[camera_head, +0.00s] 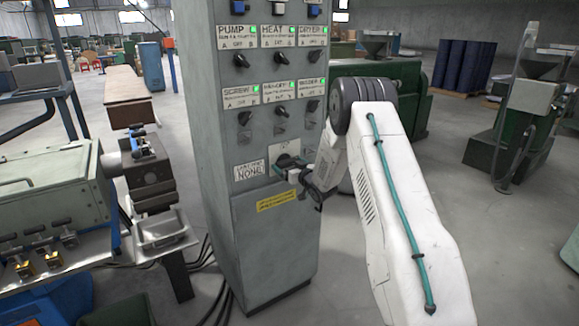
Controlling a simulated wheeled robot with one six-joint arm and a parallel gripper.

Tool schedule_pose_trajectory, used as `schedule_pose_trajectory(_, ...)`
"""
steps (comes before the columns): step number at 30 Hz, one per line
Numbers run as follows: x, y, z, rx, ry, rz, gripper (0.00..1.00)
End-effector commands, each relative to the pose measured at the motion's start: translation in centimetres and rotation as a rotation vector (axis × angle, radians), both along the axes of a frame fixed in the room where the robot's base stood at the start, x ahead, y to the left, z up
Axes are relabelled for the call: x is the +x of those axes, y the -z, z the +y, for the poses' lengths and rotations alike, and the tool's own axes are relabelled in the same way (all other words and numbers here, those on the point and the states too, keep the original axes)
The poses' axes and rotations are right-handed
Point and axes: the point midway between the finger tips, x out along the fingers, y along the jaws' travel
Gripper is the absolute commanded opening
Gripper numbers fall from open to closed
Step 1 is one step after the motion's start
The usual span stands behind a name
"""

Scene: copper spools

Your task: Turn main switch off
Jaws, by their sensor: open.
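The grey control cabinet (218,150) stands upright in the middle of the view. A larger rotary switch (287,159) on a pale plate low on its front, below the rows of labelled knobs, appears to be the main switch. My gripper (281,170) is at this switch, its open fingers at or just in front of the knob. The gripper and wrist partly hide the switch, so I cannot tell its exact position or whether the fingers touch it. My white arm comes in from the right.
Labelled knobs such as the pump knob (238,58) sit above, with green lights lit. A white sign (250,170) and a yellow label (276,200) are near the switch. A machine (50,190) stands close at left. Open floor lies right of my arm.

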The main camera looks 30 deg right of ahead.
Motion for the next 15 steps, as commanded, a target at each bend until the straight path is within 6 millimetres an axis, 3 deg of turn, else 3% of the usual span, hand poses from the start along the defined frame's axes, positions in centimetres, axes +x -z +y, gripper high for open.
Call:
schedule_pose_trajectory(4, -0.01, -0.02, 0.00, 0.000, 0.000, 0.000, 0.97)
schedule_pose_trajectory(8, -0.02, -0.03, 0.00, 0.000, 0.000, 0.000, 0.61)
schedule_pose_trajectory(15, -0.03, -0.04, -0.01, -0.008, 0.000, -0.001, 0.61)
